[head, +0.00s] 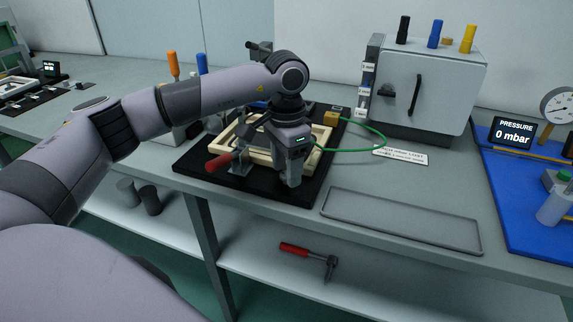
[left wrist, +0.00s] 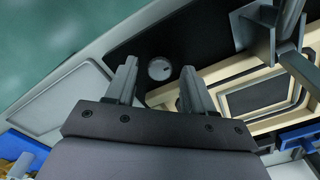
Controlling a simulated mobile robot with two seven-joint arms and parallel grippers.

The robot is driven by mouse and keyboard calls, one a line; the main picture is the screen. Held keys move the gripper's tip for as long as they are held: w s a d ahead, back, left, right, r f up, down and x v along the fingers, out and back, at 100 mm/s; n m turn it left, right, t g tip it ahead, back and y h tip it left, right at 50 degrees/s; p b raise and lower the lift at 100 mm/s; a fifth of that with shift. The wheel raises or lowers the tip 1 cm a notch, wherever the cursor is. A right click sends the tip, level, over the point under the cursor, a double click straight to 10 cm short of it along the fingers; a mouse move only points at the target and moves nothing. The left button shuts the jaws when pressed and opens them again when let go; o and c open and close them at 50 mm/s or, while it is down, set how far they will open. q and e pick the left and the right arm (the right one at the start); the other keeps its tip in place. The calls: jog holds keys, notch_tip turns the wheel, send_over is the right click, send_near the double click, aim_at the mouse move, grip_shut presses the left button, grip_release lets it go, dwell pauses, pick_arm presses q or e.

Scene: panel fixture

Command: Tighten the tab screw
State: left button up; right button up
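My left gripper (head: 288,180) points down over the front right part of a black fixture board (head: 190,166). In the left wrist view its two fingers (left wrist: 157,74) are apart with nothing between them. A small round grey disc with a dark mark, perhaps the tab screw (left wrist: 159,68), shows on the black board beyond the fingertips, in line with the gap. In the head view my gripper hides it. A pale wooden frame (head: 259,158) lies on the board, beside the disc. My right gripper is in neither view.
A red-handled clamp (head: 219,162) stands at the board's front left, close to my gripper. A green hose (head: 373,131) runs behind the gripper. An empty grey tray (head: 400,218) lies to the right. A red-handled tool (head: 297,249) lies on the lower shelf.

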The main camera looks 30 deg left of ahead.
pick_arm(q)
jog(key=shift+r, duration=3.6)
